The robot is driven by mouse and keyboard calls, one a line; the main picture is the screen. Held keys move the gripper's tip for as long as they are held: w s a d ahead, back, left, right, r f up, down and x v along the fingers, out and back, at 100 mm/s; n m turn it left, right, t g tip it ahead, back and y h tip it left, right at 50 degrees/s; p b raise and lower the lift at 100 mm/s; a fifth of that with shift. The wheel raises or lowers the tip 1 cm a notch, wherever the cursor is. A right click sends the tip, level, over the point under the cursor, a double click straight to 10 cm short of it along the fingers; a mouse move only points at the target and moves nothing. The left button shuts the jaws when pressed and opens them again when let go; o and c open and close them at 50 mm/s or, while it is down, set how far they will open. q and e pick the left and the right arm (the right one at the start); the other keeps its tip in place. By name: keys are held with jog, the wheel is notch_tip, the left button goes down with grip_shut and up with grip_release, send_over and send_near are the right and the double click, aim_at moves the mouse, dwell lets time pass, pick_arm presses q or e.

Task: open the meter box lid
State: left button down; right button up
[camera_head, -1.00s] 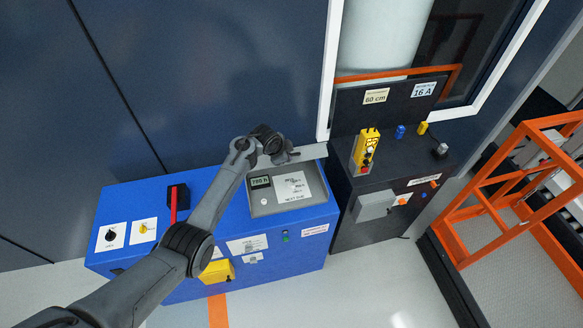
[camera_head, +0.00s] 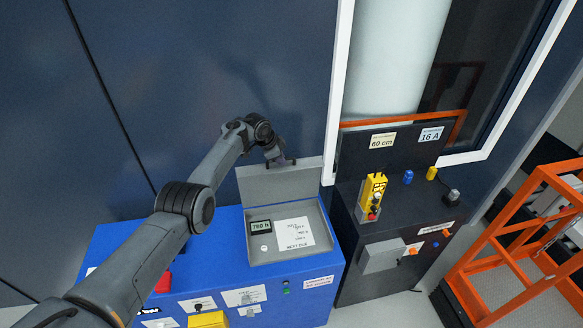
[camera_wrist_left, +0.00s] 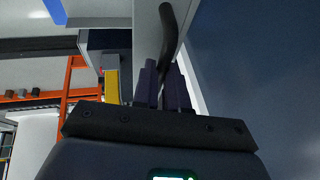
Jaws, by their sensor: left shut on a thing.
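The meter box (camera_head: 327,246) is a grey tray-like recess on top of the blue cabinet, with a display reading about 780 h and a white note inside. Its grey lid (camera_head: 262,184) stands raised at the back edge, its inner face showing. My left gripper (camera_head: 280,161) is at the lid's top edge, shut on the dark lid handle. In the left wrist view the fingers (camera_wrist_left: 165,88) close around the lower part of the curved black handle (camera_wrist_left: 170,35), beside the pale lid panel (camera_wrist_left: 146,30). My right gripper is not in view.
The blue cabinet (camera_head: 225,230) has a yellow part (camera_head: 208,320) on its front. A dark console (camera_head: 345,200) with a yellow pendant (camera_head: 371,197) stands to the right. An orange frame (camera_head: 490,245) is farther right. The dark blue wall (camera_head: 200,70) rises behind the lid.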

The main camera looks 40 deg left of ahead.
pick_arm(q)
jog(key=shift+w+a, duration=0.1)
jog(key=shift+a, duration=0.05)
jog(key=c, duration=1.2)
grip_release()
jog(key=shift+r, duration=0.1)
jog(key=shift+s+r+p, duration=0.2)
jog(key=shift+r+p, duration=0.1)
jog(key=shift+r, duration=0.2)
jog(key=p+v, duration=0.1)
jog(key=v, duration=0.8)
jog(key=shift+s+r, duration=0.2)
jog(key=shift+r, duration=0.05)
